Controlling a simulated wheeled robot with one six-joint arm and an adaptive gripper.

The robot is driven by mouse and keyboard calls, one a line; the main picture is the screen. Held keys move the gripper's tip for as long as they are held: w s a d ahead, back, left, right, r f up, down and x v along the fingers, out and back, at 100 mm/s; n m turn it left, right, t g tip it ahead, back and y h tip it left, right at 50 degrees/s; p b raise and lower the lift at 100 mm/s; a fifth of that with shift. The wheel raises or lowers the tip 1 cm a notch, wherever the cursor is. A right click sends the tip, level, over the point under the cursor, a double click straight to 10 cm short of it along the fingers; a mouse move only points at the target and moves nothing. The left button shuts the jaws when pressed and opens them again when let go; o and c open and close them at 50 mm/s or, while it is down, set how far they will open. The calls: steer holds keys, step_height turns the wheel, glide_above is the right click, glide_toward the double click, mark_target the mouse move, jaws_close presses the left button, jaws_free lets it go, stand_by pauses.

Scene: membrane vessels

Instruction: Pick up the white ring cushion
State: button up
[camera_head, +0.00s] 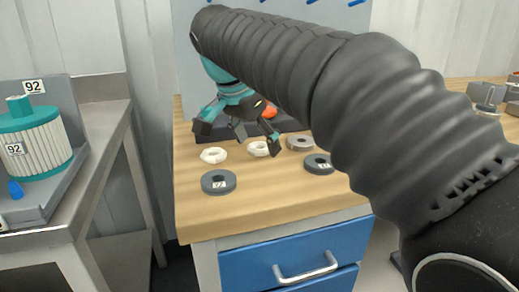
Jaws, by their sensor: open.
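Two white rings lie on the wooden worktop. The left white ring (213,161) is in full view, with a darker hole. The right white ring (256,153) sits by my gripper's right finger, which hides part of its right side. I cannot tell which of the two is the ring cushion. My gripper (239,139) is teal and dark grey, pointing down over the back of the worktop. Its fingers are spread open, and nothing shows between them as held. I cannot tell its exact height above the rings.
A grey ring (300,148) and two dark labelled rings, one at front left (218,189) and one at right (318,169), lie close by. A dark tray (212,133) with an orange item stands behind. The worktop's front (260,212) is clear. A teal-ended vessel (38,150) stands left.

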steer(key=c, duration=0.9)
steer(key=shift+r, duration=0.15)
step_height(320, 180, up, 4)
steer(key=shift+w+d+r+p, duration=0.1)
steer(key=shift+w+r+p, duration=0.1)
steer(key=shift+p, duration=0.35)
steer(key=shift+w+d+r+p, duration=0.2)
steer(key=shift+w+d+r, duration=1)
steer(key=shift+d+r, duration=0.4)
steer(key=shift+w+d+r+p, duration=0.15)
steer(key=shift+w+d+r, duration=1.1)
steer(key=shift+r, duration=0.6)
steer(key=shift+w+d+r+p, duration=0.2)
steer(key=shift+w+d+r, duration=0.95)
steer(key=shift+d+r, duration=0.45)
